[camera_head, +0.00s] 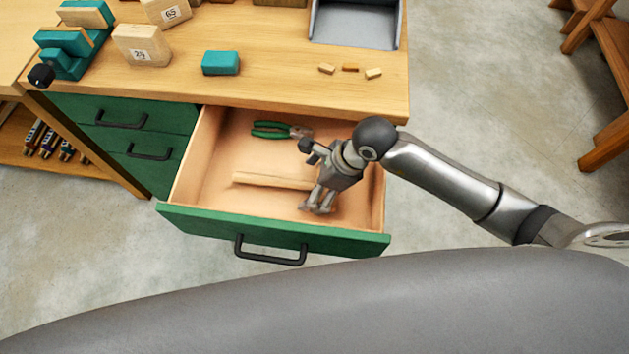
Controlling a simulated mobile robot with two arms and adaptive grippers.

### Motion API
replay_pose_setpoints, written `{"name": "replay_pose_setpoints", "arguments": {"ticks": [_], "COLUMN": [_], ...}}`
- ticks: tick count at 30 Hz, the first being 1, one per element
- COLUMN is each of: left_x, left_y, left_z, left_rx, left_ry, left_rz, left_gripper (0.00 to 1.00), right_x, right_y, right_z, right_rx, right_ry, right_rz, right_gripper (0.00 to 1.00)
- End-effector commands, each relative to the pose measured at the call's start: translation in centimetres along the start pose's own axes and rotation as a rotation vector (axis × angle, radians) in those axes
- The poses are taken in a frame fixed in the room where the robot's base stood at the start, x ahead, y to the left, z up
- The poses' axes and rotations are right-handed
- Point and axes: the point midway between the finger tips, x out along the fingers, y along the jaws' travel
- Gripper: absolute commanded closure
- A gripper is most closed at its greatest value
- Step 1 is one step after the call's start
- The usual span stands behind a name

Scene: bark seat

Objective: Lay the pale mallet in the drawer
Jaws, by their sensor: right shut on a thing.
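The open green-fronted drawer (208,165) has a pale wooden inside. The pale mallet (270,180) shows as a light wooden bar lying level across the middle of the drawer area. Its right end is hidden by my right gripper (315,182), which reaches in from the right and is shut on it. I cannot tell whether the mallet touches the drawer floor. My left gripper is out of view.
Green-handled pliers (270,129) lie at the back of the drawer. On the bench (280,88) above are a teal block (220,62), a numbered wooden block (141,46), small wood pieces (350,67), a grey tray (357,28) and a teal vise (66,50).

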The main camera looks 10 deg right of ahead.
Motion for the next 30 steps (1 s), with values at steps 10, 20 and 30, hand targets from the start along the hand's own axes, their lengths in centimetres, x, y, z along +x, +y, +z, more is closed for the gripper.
{"name": "replay_pose_setpoints", "arguments": {"ticks": [10, 20, 30], "left_x": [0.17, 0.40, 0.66], "left_y": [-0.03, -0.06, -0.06], "left_z": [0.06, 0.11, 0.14], "left_rx": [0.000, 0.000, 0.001], "left_ry": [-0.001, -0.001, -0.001], "left_rz": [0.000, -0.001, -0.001], "left_gripper": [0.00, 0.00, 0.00], "right_x": [-0.08, 0.13, 0.38], "right_y": [0.03, 0.01, 0.01], "right_z": [0.04, -0.06, -0.20], "right_rx": [-0.001, -0.001, -0.001], "right_ry": [-0.002, -0.002, -0.002], "right_rz": [0.000, -0.001, -0.001], "right_gripper": [0.48, 0.48, 0.00]}}
